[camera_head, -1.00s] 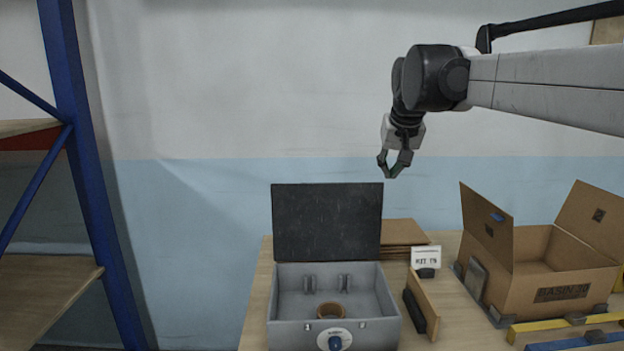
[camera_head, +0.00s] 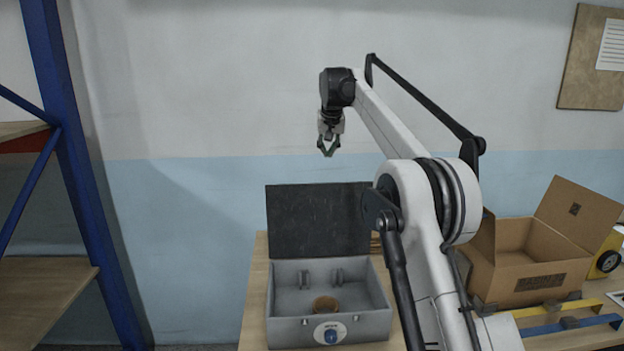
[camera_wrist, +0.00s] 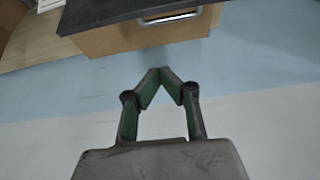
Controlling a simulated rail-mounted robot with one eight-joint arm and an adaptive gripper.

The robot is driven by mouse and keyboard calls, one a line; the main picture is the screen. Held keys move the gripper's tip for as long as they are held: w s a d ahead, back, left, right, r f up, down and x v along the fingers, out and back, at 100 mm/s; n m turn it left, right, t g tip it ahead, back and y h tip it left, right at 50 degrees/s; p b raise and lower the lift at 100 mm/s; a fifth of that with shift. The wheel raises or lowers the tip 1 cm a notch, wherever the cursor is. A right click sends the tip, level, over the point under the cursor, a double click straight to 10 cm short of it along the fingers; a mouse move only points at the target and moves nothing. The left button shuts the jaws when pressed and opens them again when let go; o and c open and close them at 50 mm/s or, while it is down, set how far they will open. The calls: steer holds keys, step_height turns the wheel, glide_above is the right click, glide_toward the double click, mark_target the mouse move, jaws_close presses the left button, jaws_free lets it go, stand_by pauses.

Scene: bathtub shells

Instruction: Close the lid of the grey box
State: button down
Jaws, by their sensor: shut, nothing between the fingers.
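The grey box (camera_head: 293,333) stands on the table with its dark lid (camera_head: 318,220) standing upright at the back edge. A brown ring-shaped object (camera_head: 326,304) lies inside the box, and a round white plate with a blue knob (camera_head: 330,334) is on its front. My gripper (camera_head: 328,154) is shut and empty, pointing down above the lid's top edge and clear of it. In the wrist view my gripper (camera_wrist: 160,70) has its fingertips together. A dark flat panel (camera_wrist: 130,10), probably the lid, shows beyond them at the top.
An open cardboard box (camera_head: 530,265) stands on the table (camera_head: 252,300) at the right, with yellow and blue bars (camera_head: 565,325) in front. A blue shelf rack (camera_head: 75,170) stands at the left. My arm hides the table's middle.

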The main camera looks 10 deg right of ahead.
steer(key=w+a+p+x, duration=0.1)
steer(key=a+p+x, duration=0.1)
steer(key=x, duration=1.1)
steer(key=s, duration=0.4)
steer(key=shift+a+f, duration=0.1)
stand_by(0.4)
stand_by(0.5)
